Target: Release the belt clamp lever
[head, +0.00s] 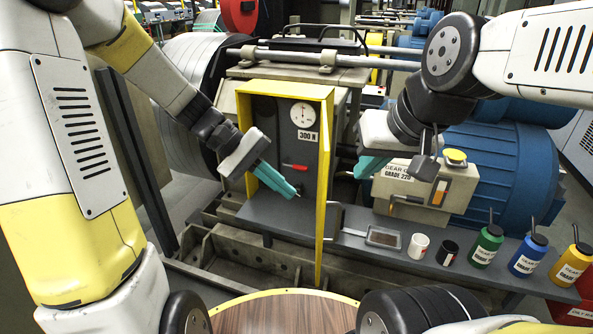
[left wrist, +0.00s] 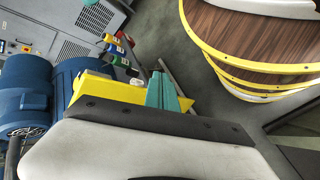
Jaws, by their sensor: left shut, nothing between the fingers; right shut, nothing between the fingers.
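A red lever (head: 294,167) sits inside an open yellow cabinet (head: 283,89), below a round gauge (head: 303,115) and a "300 N" label. I take it for the belt clamp lever; it lies about level. My left gripper (head: 294,192) has its teal fingers shut and empty, in front of the cabinet opening, a little below the lever and apart from it in the picture. Its fingers also show in the left wrist view (left wrist: 165,93), beside the yellow cabinet (left wrist: 108,88); the lever is hidden there. My right gripper (head: 367,168) is shut and empty, right of the cabinet.
The yellow door (head: 325,200) stands open, edge-on, between my grippers. A gear oil box (head: 420,188) and blue motor (head: 500,170) stand right.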

